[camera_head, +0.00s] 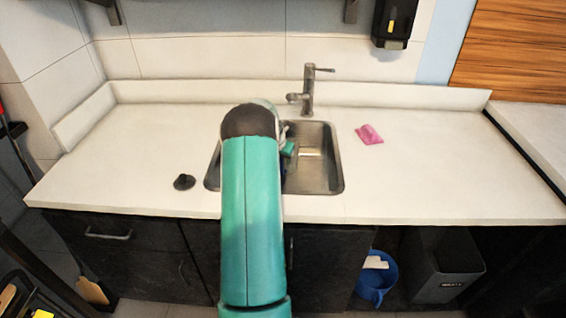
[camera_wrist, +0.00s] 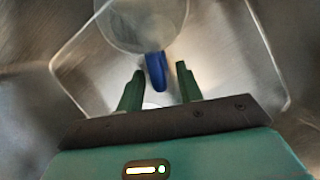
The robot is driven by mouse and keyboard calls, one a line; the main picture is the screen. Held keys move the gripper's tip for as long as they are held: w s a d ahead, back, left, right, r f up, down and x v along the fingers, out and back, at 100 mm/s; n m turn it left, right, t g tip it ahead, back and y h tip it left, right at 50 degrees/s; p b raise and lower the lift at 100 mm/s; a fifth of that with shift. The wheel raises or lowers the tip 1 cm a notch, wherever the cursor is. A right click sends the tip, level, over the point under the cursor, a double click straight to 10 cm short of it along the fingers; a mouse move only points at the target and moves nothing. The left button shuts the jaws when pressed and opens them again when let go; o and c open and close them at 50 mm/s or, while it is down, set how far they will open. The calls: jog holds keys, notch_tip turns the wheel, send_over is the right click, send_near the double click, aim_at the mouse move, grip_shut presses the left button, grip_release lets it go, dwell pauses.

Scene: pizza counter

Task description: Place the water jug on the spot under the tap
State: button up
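The water jug (camera_wrist: 140,22) shows in the wrist view as a round translucent vessel at the top, inside the metal sink. Its blue handle (camera_wrist: 155,72) points toward my gripper (camera_wrist: 159,69). The gripper is open, with one green finger on each side of the handle and visible gaps to it. In the head view my teal arm reaches over the steel sink (camera_head: 325,185) and hides most of the jug. The metal tap (camera_head: 308,92) stands behind the sink, its spout over the basin's back edge. The spot under it is partly hidden by my arm.
A black stopper (camera_head: 184,182) lies on the white counter (camera_head: 120,150) left of the sink. A pink cloth (camera_head: 369,134) lies to the right. Below are a blue bucket (camera_head: 376,280) and a dark bin (camera_head: 440,265). The sink's walls surround the jug.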

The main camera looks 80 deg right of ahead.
jog(key=v, duration=0.9)
jog(key=w+a+r+m+t, duration=0.1)
jog(key=w+a+r+m, duration=0.1)
jog(key=w+a+r, duration=0.5)
jog(key=w+a+r+m+t, duration=0.1)
jog(key=w+a+r+m, duration=0.1)
jog(key=w+a+r, duration=0.5)
jog(key=w+a+r+m+t, duration=0.1)
jog(key=w+a, duration=0.2)
jog(key=a, duration=0.4)
jog(key=w+a+r+m+y, duration=0.1)
jog(key=w+a+r, duration=0.1)
jog(key=a, duration=0.4)
jog(key=w+a+r+m+t, duration=0.1)
jog(key=w+a, duration=0.2)
jog(key=a, duration=0.4)
jog(key=s+a+r+m+t+y, duration=0.1)
jog(key=s+a+r+m, duration=0.1)
jog(key=a, duration=0.8)
jog(key=s+a+r+m+t+y, duration=0.1)
jog(key=a+r+m, duration=0.15)
jog(key=a, duration=0.85)
jog(key=s+a+f+m+y, duration=0.1)
jog(key=s+a+m, duration=0.3)
jog(key=s+a, duration=0.5)
jog(key=a+f, duration=0.1)
jog(key=a, duration=0.2)
jog(key=shift+a+f+y, duration=0.3)
jog(key=shift+f, duration=0.05)
